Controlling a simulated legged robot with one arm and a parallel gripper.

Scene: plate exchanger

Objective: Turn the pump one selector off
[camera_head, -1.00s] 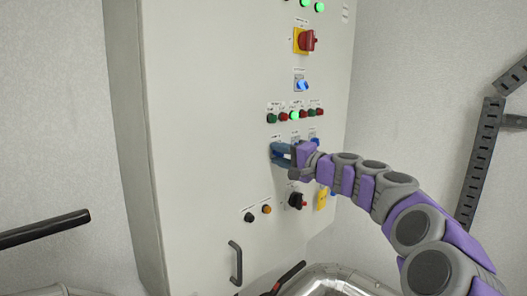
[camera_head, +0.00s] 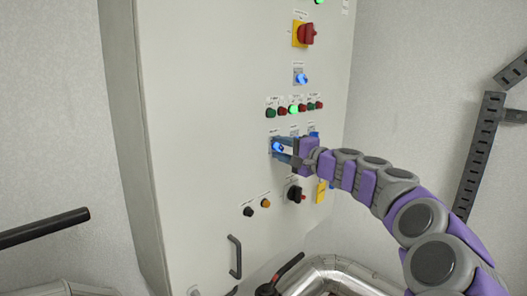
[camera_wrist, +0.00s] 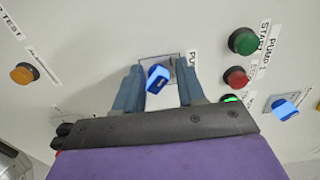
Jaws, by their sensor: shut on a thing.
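The pump one selector is a small blue lit knob (camera_wrist: 158,77) on a grey square plate, seen between my fingers in the wrist view. Its handle sits tilted. My gripper (camera_wrist: 158,90) is shut on it, with one blue-grey finger on each side. In the head view my gripper (camera_head: 284,149) is at the cabinet face, at the left end of the lower selector row, and the knob's blue glow (camera_head: 277,147) shows at the fingertips. The exact angle of the knob against its markings cannot be read.
A green button (camera_wrist: 243,41), a red button (camera_wrist: 236,78) and another blue selector (camera_wrist: 285,108) lie right of my gripper. An orange button (camera_wrist: 24,73) is at left. A black rotary switch (camera_head: 295,194) sits below, and a cabinet handle (camera_head: 235,257) lower left.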

